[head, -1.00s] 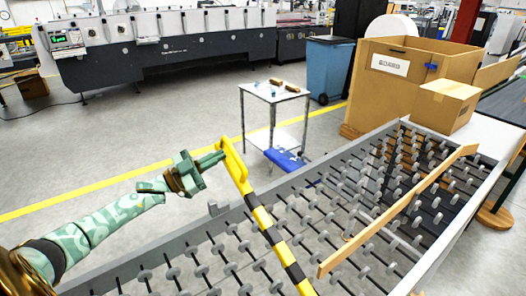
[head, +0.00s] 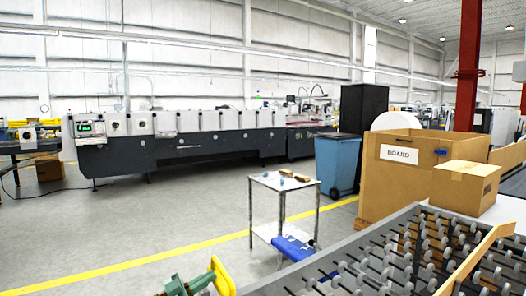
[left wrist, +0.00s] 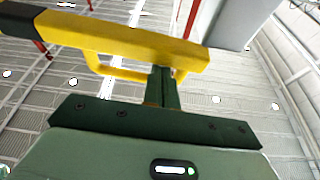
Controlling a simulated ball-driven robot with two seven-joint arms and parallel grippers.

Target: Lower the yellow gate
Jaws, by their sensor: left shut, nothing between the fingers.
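The yellow gate is a bar with black bands and a yellow handle. In the head view only its yellow upper end (head: 222,277) shows at the bottom edge; the rest is below the picture. In the left wrist view the bar (left wrist: 125,37) crosses the top, with the handle loop under it. My left gripper (left wrist: 163,80) is shut and empty, its fingertips overlapping the handle near the loop's right end. I cannot tell whether they touch it. In the head view my left gripper (head: 203,280) is just left of the gate's end. My right gripper is not in view.
A roller conveyor (head: 345,256) fills the lower right, with a wooden rail (head: 480,262) across it. A small table (head: 265,182) stands beyond, near a blue bin (head: 338,164). A large BOARD box (head: 385,187) and a smaller carton (head: 466,187) are at right. Floor at left is clear.

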